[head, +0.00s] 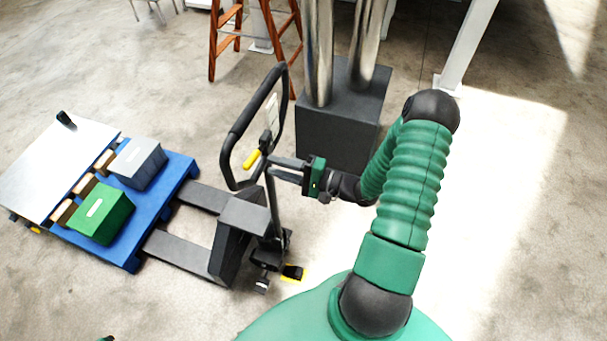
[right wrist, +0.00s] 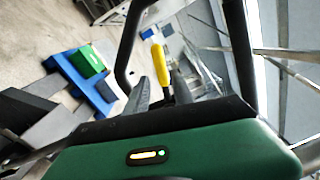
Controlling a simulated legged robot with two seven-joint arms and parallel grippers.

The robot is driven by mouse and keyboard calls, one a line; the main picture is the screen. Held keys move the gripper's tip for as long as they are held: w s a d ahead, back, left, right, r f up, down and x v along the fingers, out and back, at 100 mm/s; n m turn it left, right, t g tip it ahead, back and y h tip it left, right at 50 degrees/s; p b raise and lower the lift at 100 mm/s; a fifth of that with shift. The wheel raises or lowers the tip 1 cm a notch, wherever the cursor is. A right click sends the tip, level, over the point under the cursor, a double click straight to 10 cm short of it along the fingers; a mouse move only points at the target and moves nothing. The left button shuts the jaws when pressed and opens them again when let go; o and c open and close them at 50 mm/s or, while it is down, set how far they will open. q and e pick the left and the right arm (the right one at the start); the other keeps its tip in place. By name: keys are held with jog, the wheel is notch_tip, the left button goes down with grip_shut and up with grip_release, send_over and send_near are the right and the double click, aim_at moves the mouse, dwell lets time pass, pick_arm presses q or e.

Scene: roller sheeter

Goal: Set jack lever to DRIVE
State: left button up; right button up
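The pallet jack's loop handle (head: 233,150) rises on its post in the middle of the head view. The yellow jack lever (head: 251,159) sits inside the loop, near the top of the post. It also shows in the right wrist view (right wrist: 160,64), just beyond my fingertips. My right gripper (head: 271,166) reaches in from the right, beside the handle. Its two dark fingers are apart and point at the lever, with nothing visibly held between them. I cannot tell whether a finger touches the lever. My left gripper is not clearly in view.
A dark block with metal columns (head: 340,120) stands behind the handle. An orange ladder (head: 225,40) is farther back.

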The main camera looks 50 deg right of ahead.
jog(key=b+v, duration=0.1)
jog(key=v, duration=0.8)
jog(key=shift+s+d, duration=0.25)
jog(key=shift+d, duration=0.2)
jog(key=shift+a+f, duration=0.1)
